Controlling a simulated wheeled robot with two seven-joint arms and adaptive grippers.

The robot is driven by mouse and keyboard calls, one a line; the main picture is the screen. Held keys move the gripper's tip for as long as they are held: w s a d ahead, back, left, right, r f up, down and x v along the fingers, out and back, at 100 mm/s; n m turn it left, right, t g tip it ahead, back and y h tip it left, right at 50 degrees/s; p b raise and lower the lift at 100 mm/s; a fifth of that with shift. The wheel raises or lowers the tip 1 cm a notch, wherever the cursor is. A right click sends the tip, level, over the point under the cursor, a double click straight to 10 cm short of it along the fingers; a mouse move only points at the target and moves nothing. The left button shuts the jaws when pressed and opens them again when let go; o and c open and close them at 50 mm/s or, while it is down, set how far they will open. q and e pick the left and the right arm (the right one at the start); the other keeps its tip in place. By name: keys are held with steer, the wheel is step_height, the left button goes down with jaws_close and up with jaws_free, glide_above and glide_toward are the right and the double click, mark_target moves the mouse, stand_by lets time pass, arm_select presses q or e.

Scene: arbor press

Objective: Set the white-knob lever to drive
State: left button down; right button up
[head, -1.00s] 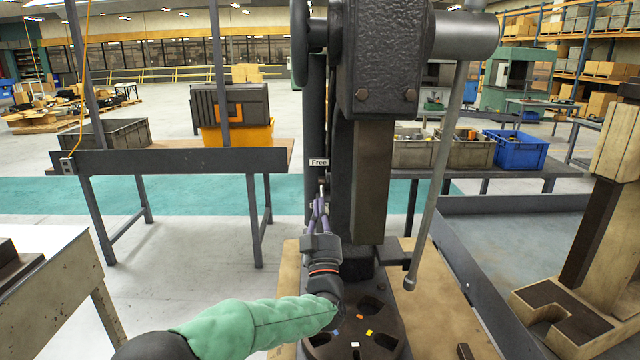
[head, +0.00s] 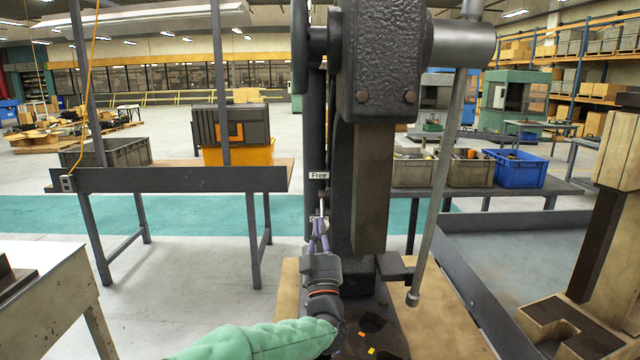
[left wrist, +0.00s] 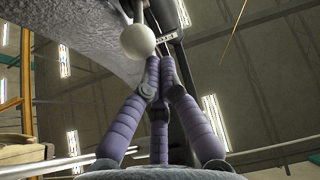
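The arbor press (head: 376,60) stands in the middle of the head view. A label reading "Free" (head: 318,175) is on its column. The slim lever (head: 322,205) shows just below that label, and its white knob (left wrist: 137,40) is clear in the left wrist view. My left gripper (head: 319,224) points up below the label, at the lever's end. Its purple fingers (left wrist: 160,62) converge with their tips close together, just beside and below the knob. I cannot tell whether they touch it. A second label (head: 312,219) is mostly hidden by the fingers. My right gripper is not in view.
The press's long handle (head: 440,185) hangs to the right of the ram. The round base plate (head: 385,335) lies below my gripper. A bench (head: 170,180) stands behind at left, and a bench with a blue bin (head: 517,170) behind at right.

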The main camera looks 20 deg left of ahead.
arm_select(q)
steer(key=shift+w+f, duration=0.1)
steer(key=shift+f, duration=0.45)
steer(key=v, duration=1.1)
steer(key=shift+s+r, duration=0.2)
steer(key=shift+s, duration=0.25)
